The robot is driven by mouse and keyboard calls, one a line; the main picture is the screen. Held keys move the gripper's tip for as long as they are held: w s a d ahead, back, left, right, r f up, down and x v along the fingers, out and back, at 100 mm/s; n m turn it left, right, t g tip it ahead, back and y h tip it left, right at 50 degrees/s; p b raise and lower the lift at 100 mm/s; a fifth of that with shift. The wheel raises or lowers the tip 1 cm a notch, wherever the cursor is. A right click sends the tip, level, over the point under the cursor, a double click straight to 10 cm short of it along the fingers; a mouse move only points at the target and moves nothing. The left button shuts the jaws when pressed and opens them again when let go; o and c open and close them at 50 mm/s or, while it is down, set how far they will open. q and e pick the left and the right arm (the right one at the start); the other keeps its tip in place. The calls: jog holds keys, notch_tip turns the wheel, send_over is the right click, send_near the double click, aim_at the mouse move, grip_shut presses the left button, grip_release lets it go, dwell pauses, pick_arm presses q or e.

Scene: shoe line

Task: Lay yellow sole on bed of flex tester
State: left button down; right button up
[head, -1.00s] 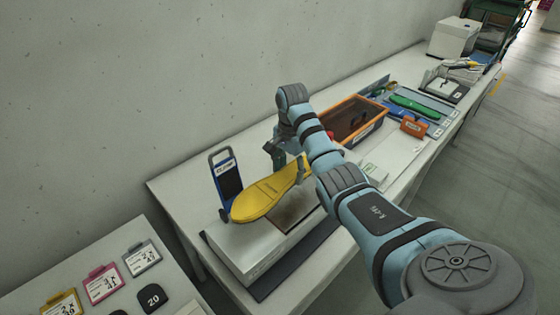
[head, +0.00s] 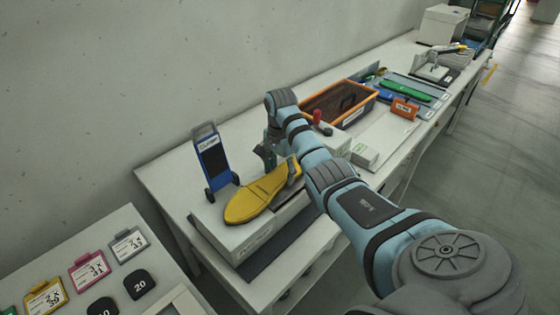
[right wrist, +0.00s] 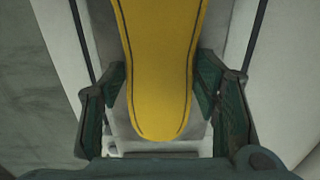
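The yellow sole (head: 255,199) lies level over the top of the pale flex tester (head: 252,238), its wide end toward the lower left. It covers most of the brown bed, and whether it rests fully on it is hard to tell. My right gripper (head: 282,166) is at the sole's far end. In the right wrist view, the green fingers (right wrist: 160,78) stand on both sides of the sole (right wrist: 160,65), with their tips against its edges. My left gripper is not in view.
A small blue hand-truck stand (head: 213,160) stands just behind the tester. A nearer table at lower left holds coloured tags (head: 90,270) and dark number pieces (head: 139,284).

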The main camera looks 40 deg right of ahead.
jog(key=o, duration=0.3)
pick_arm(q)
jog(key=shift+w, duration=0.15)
pick_arm(e)
jog(key=shift+o, duration=0.5)
jog(key=shift+w+f, duration=0.1)
jog(key=shift+w, duration=0.1)
jog(key=shift+s, duration=0.1)
